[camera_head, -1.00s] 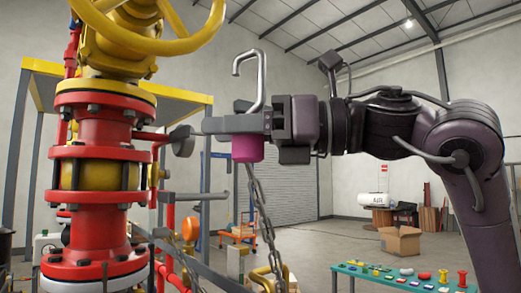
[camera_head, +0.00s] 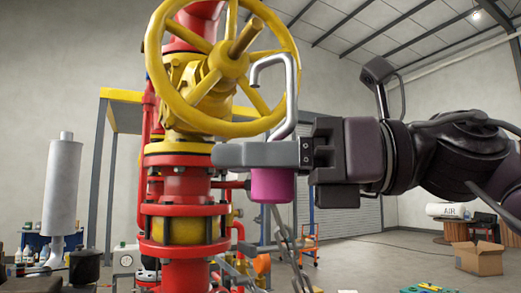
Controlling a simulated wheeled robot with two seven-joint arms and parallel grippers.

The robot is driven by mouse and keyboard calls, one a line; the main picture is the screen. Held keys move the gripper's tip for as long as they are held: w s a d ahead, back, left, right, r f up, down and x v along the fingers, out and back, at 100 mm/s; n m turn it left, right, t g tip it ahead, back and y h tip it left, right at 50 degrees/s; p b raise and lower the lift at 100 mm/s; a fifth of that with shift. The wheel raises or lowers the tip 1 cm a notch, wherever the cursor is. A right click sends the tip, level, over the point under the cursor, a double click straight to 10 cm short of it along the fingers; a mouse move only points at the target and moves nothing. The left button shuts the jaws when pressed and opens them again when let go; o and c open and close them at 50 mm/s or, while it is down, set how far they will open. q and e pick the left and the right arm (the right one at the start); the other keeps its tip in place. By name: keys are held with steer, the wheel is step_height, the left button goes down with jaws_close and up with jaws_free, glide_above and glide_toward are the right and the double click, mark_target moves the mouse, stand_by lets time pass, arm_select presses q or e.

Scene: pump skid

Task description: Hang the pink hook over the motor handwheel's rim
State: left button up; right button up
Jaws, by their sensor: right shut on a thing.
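The pink hook has a silver bent rod (camera_head: 290,105) with its open bend at the top and a pink body (camera_head: 271,186) below. My right gripper (camera_head: 258,154) is shut on it, and a chain (camera_head: 285,235) hangs beneath. The hook is upright. The yellow handwheel (camera_head: 163,90) sits atop the red and yellow valve column, facing me at a tilt. In the picture the hook's bend overlaps the right part of the wheel's rim, in front of it. I cannot tell whether they touch. My left gripper is not in view.
The red flanged column (camera_head: 185,230) stands just behind my right gripper's fingers. A yellow-topped frame (camera_head: 120,97) is behind it. A cardboard box (camera_head: 478,258) is on the floor at right. A grey cylinder (camera_head: 62,185) stands at left.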

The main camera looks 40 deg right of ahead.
steer(key=shift+w+d+p, duration=0.2)
steer(key=shift+w+p, duration=0.1)
steer(key=shift+w, duration=0.55)
steer(key=shift+w+d+p, duration=0.2)
steer(key=shift+w+p, duration=0.05)
steer(key=shift+w, duration=0.65)
steer(key=shift+w+d+p, duration=0.2)
steer(key=shift+w+p, duration=0.1)
steer(key=shift+w, duration=0.55)
steer(key=shift+w, duration=0.15)
steer(key=shift+w+d+p, duration=0.2)
steer(key=shift+w+p, duration=0.1)
steer(key=shift+w, duration=0.4)
steer(key=shift+w+d+p, duration=0.15)
steer(key=shift+w+p, duration=0.1)
steer(key=shift+w, duration=0.4)
steer(key=shift+w, duration=0.1)
